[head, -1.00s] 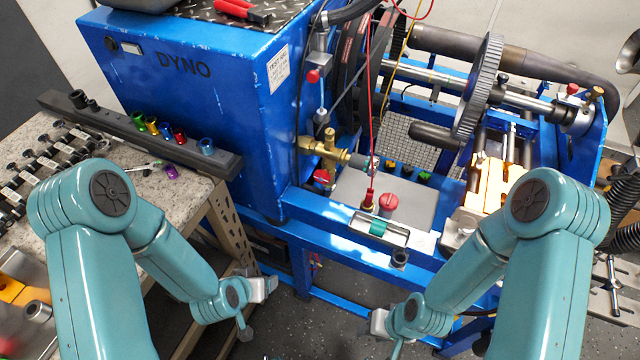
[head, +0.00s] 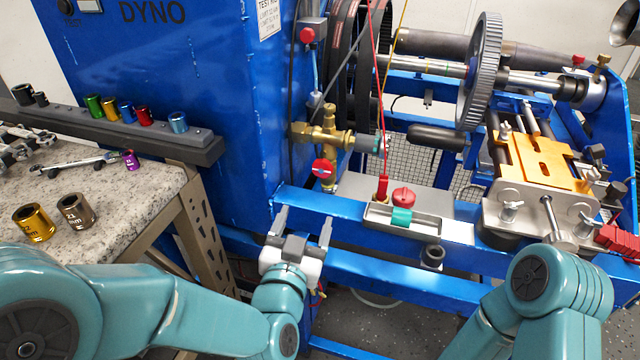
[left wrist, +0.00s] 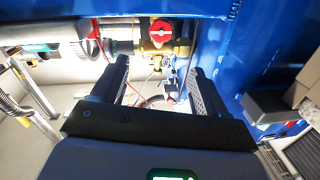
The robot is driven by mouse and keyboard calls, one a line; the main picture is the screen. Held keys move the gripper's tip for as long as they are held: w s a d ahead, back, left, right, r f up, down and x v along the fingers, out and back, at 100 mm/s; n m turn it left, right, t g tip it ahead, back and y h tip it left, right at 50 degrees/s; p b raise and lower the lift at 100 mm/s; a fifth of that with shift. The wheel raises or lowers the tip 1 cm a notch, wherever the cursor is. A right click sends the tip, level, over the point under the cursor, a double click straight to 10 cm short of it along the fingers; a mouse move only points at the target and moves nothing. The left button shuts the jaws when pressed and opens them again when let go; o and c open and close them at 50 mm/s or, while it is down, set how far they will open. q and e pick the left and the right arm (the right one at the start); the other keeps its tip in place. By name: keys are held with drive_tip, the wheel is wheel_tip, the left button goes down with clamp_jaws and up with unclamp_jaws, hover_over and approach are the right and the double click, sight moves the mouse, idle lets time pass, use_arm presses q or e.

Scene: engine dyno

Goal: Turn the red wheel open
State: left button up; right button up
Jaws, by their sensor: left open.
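A red wheel (head: 323,167) sits on the front of a brass valve (head: 325,140) beside the blue dyno cabinet. The wheel also shows in the left wrist view (left wrist: 161,30), at the top centre, in front of the brass body. My left gripper (head: 303,220) is open and empty, below and slightly left of the wheel, apart from it. Its two fingers point up toward the valve. In the left wrist view the open jaws (left wrist: 157,78) have the wheel beyond and between them. My right gripper is out of view; only part of that arm shows.
A second red knob (head: 403,197) and a green cylinder (head: 401,217) are right of the wheel. A red cable (head: 378,120) hangs beside the valve. A blue frame rail (head: 345,207) runs close to my left gripper. A workbench (head: 100,205) with sockets stands left.

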sight(322, 170)
use_arm(q)
drive_tip(key=p+x, duration=0.1)
drive_tip(key=x, duration=1.4)
drive_tip(key=shift+w, duration=0.2)
drive_tip(key=shift+a, duration=0.1)
drive_tip(key=c, duration=1)
